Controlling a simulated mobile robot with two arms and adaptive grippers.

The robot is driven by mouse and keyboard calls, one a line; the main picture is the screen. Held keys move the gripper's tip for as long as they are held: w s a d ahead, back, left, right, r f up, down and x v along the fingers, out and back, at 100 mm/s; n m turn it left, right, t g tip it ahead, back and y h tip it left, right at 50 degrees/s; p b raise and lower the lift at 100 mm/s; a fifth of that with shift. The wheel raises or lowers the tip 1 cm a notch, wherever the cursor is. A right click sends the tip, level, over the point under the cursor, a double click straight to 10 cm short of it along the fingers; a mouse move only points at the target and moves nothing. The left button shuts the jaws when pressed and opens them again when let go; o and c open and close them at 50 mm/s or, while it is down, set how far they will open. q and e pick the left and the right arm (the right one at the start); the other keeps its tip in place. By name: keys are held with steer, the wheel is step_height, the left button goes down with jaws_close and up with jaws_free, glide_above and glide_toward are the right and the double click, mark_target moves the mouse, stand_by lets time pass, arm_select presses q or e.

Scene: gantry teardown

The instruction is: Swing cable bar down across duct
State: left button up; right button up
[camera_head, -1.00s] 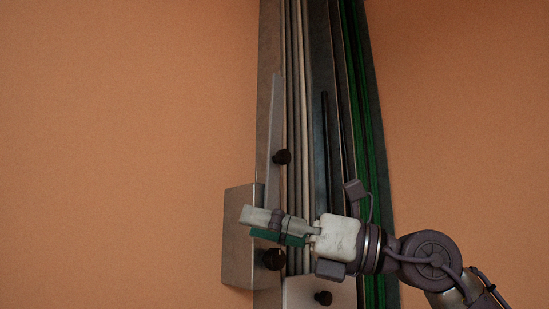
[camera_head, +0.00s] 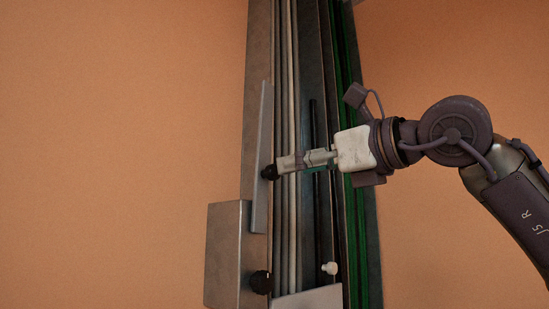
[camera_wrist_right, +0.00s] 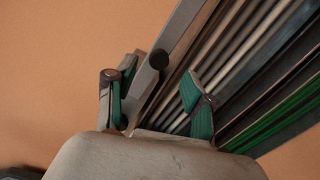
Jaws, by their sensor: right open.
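The cable bar looks to be the narrow grey metal strip (camera_head: 261,135) standing nearly upright along the left side of the duct (camera_head: 258,60). A black knob (camera_head: 269,173) sits on the bar's side and also shows in the right wrist view (camera_wrist_right: 158,60). My right gripper (camera_head: 280,165) reaches in from the right across the duct, its tips close to this knob. In the right wrist view the gripper (camera_wrist_right: 157,98) is open, with the bar and knob seen between its green-padded fingers. Whether it touches the bar I cannot tell. My left gripper is out of view.
Several pale cables (camera_head: 290,230) run up inside the duct, with green strips (camera_head: 357,225) at its right. A metal block (camera_head: 227,255) stands at lower left, beside a lower black knob (camera_head: 261,282). A whitish knob (camera_head: 329,268) sits lower right. The orange wall is bare.

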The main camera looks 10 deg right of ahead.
mark_target(276, 170)
steer(key=p+x, duration=0.2)
steer(key=x, duration=0.2)
steer(key=shift+w+a+r, duration=0.15)
steer(key=shift+w+a, duration=0.1)
steer(key=shift+w, duration=0.05)
steer(key=shift+w+a, duration=0.35)
steer(key=shift+w, duration=0.25)
steer(key=shift+c, duration=0.3)
jaws_close()
